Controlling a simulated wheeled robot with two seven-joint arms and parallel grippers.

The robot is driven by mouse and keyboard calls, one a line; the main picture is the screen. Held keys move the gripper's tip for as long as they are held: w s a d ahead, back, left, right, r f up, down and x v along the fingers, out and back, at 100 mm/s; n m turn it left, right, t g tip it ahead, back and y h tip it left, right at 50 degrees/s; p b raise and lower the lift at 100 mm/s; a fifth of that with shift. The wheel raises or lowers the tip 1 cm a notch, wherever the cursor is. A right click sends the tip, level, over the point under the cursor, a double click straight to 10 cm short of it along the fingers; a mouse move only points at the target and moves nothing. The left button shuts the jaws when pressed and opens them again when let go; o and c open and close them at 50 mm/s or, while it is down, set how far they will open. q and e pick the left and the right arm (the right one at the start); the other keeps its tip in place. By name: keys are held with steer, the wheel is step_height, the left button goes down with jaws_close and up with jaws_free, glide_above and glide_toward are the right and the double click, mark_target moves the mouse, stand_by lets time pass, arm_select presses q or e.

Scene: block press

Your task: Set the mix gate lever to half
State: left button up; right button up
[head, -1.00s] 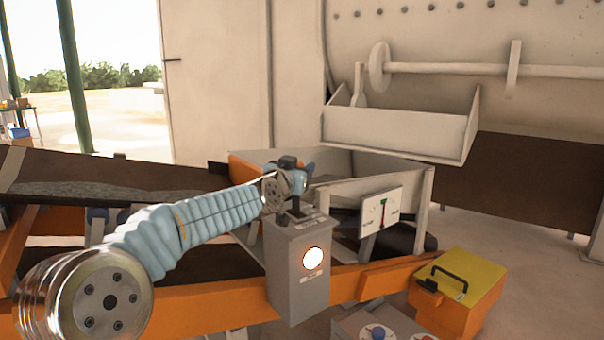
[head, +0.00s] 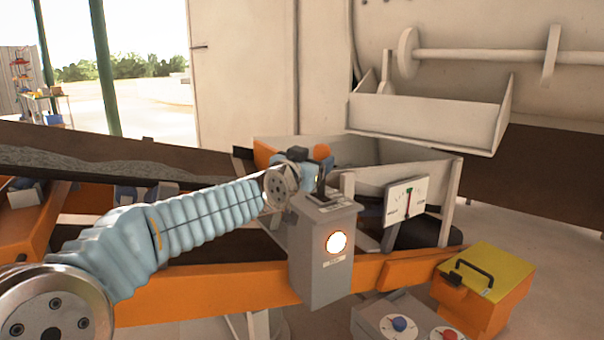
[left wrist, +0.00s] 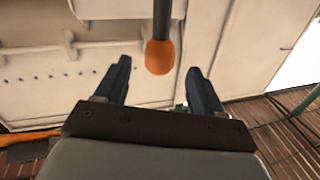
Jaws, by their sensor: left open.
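The mix gate lever is a dark stick with an orange knob (head: 322,151), standing up from the top of a grey control box (head: 322,262). In the left wrist view the orange knob (left wrist: 160,57) hangs between the two dark fingers, touching neither; its depth relative to the fingertips is hard to judge. My left gripper (head: 311,165) is beside the lever, just left of the knob in the head view. In the left wrist view the left gripper (left wrist: 159,64) is open and empty. A white gauge plate (head: 405,201) with a needle stands right of the box. My right gripper is out of view.
A round lit lamp (head: 336,242) is on the box front. A grey panel with blue and red knobs (head: 399,324) and a yellow-lidded orange case (head: 490,268) stand at lower right. A pale hopper (head: 405,172) and a conveyor (head: 70,142) lie behind.

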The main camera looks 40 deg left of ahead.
arm_select(q)
steer(key=s, duration=0.4)
steer(key=s+d, duration=0.1)
steer(key=s, duration=0.1)
steer(key=shift+b, duration=0.35)
